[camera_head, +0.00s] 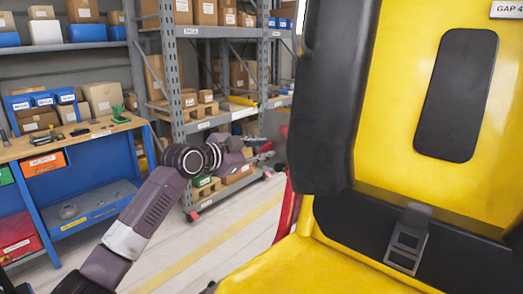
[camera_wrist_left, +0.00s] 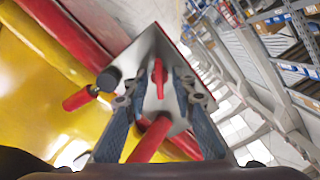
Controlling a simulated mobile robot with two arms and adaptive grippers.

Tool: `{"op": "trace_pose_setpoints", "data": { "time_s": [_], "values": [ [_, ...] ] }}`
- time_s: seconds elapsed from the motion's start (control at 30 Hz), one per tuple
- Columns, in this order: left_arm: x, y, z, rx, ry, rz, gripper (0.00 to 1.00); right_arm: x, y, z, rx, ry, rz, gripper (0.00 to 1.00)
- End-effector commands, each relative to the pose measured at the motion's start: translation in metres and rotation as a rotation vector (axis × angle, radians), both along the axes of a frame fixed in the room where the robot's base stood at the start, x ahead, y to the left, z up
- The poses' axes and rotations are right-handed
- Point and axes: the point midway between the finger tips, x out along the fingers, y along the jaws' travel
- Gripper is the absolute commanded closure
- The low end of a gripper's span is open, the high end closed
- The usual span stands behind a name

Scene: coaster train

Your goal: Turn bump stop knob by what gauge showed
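In the left wrist view a grey metal plate (camera_wrist_left: 150,48) carries a slim red pointer-shaped knob (camera_wrist_left: 158,76). My left gripper (camera_wrist_left: 157,88) is open, with one finger on each side of this knob; I cannot tell whether either touches it. To its left is a black round part with a red handle (camera_wrist_left: 76,100). In the head view my left gripper (camera_head: 264,151) is beyond the left edge of the yellow seat (camera_head: 315,268), and the knob cannot be made out there. No gauge reading is visible. My right gripper is not in view.
A yellow seat back with black pads (camera_head: 457,95) and a buckle (camera_head: 408,240) fills the right. A black padded bar (camera_head: 335,95) stands close to my left gripper. A workbench (camera_head: 70,138) and loaded shelves (camera_head: 200,125) stand behind. The striped floor (camera_head: 195,245) is clear.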

Motion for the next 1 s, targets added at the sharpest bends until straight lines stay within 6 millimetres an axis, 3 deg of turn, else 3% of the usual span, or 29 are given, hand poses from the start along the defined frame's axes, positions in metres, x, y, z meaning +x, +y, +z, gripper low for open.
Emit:
{"op": "trace_pose_setpoints", "data": {
  "time_s": [0.37,1.0],
  "values": [
    [-0.008,0.007,0.001,0.001,0.002,0.000,0.76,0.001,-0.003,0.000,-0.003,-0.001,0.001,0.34],
    [-0.088,0.064,0.023,0.002,0.002,-0.001,0.76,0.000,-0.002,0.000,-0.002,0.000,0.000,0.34]
  ]
}}
